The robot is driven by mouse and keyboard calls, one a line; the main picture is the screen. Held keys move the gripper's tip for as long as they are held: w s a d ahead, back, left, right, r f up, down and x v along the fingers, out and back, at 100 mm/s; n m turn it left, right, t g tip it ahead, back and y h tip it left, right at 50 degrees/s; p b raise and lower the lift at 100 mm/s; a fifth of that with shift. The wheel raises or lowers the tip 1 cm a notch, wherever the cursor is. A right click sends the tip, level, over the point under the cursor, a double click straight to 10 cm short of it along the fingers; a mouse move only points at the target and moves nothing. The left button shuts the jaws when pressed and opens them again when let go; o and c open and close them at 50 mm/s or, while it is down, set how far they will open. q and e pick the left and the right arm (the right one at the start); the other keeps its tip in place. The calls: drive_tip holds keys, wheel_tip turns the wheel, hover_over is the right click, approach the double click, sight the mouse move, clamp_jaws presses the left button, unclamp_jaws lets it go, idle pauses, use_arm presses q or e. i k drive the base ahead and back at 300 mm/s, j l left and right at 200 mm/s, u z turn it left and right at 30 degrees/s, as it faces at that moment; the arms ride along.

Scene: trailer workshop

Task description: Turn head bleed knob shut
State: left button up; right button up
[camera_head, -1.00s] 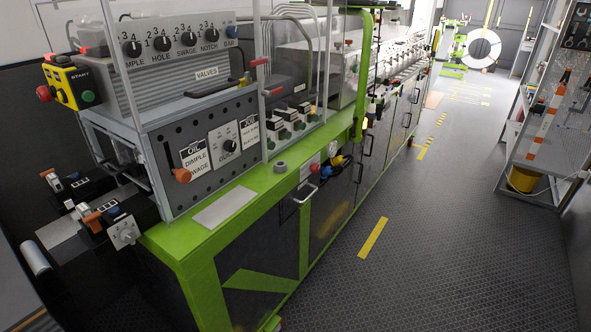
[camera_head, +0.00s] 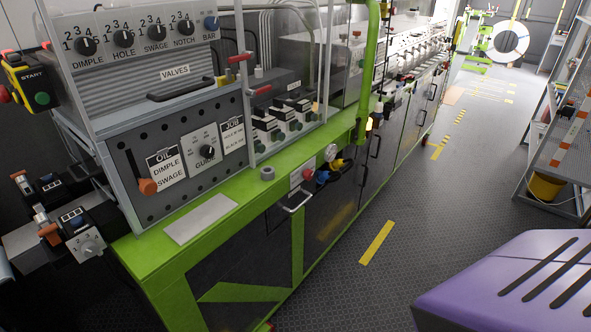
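No label reading head bleed can be made out, so I cannot tell which knob it is. Another black dial knob (camera_head: 207,152) sits on a white plate lower down. A red button-like knob (camera_head: 307,172) and a blue knob (camera_head: 322,177) with yellow fittings are on the bench front. Neither gripper is in view.
A green-framed bench (camera_head: 130,262) runs away along the left side. A bare grey plate (camera_head: 200,219) lies on its edge. A drawer handle (camera_head: 297,202) juts out from its front. The dark floor (camera_head: 425,205) right of it is open. A shelf rack (camera_head: 555,145) with a yellow bucket (camera_head: 546,186) stands at right.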

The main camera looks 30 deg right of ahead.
sight(308, 175)
drive_tip(key=l+u, duration=0.45)
drive_tip(key=l, duration=0.6)
drive_tip(key=l+u, duration=0.1)
drive_tip(key=l, duration=0.65)
drive_tip(key=l+u, duration=0.1)
drive_tip(key=l, duration=0.6)
drive_tip(key=k+l, duration=0.15)
drive_tip(key=l, duration=0.6)
drive_tip(key=u, duration=0.05)
